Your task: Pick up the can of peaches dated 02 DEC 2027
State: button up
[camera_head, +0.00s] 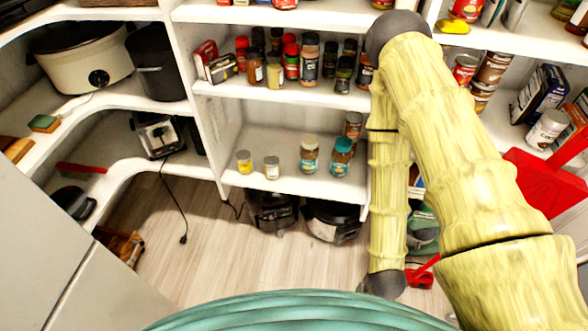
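No can can be told to be the peaches dated 02 DEC 2027; labels and dates are too small to read. On the right shelves are a red-labelled can (465,69), a brown-labelled can (494,68) and a pale can (547,129). A red can (466,9) stands on the shelf above. On the lower middle shelf stand a small yellow-labelled container (244,161), a small pale one (271,167) and a brownish can (352,124) at the right end. My yellow arm rises from the lower right, bends at the top and hangs down; my gripper is not visible.
Two teal-labelled jars (309,155) share the lower middle shelf (290,186). Spice jars (310,59) crowd the shelf above. A slow cooker (80,57) and a black bin (157,62) stand left. Dark appliances (333,221) sit beneath. The wooden floor (165,235) is mostly clear.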

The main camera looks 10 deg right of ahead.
aim_at(271, 162)
jog(key=k, duration=0.5)
jog(key=u, duration=1.45)
jog(key=i, duration=1.15)
jog(key=z, duration=1.45)
